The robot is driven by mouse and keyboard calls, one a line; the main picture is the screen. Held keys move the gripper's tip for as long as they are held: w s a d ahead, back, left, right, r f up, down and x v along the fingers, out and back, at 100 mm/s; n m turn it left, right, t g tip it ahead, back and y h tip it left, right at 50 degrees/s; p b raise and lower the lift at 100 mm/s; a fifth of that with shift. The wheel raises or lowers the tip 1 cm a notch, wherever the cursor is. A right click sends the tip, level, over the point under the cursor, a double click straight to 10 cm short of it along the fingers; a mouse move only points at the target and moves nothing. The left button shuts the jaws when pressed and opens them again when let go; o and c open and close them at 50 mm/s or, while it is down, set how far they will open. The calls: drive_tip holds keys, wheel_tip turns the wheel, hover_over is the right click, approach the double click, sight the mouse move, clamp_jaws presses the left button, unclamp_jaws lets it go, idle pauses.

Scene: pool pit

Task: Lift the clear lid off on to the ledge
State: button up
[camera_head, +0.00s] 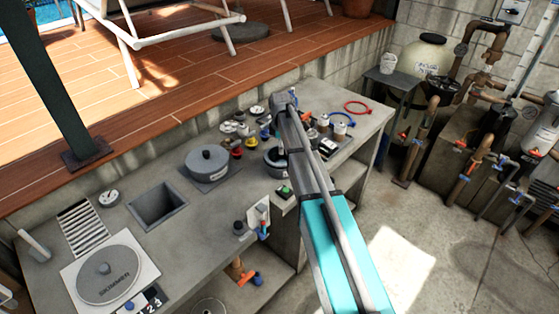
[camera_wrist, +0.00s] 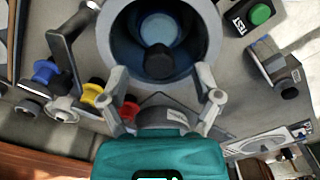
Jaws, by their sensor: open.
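A round grey pot (camera_head: 272,168) stands on the concrete counter (camera_head: 190,235), partly hidden behind my arm. In the wrist view the pot's thick grey rim (camera_wrist: 208,40) surrounds a dark blue, see-through round top, which looks like the clear lid (camera_wrist: 150,22). Nothing is held. I cannot tell the height of the fingertips above the lid. Which surface is the ledge is unclear.
Red, yellow and blue fittings (camera_wrist: 92,94) crowd the left of the pot. A green button (camera_wrist: 261,14) and a grey device (camera_wrist: 277,65) stand to its right. A grey lidded pot (camera_head: 208,160), a square opening (camera_head: 158,205) and a skimmer cover (camera_head: 105,273) lie further left.

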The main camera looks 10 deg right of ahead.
drive_tip(key=shift+f+b, duration=0.75)
drive_tip(key=shift+f, duration=0.3)
clamp_jaws()
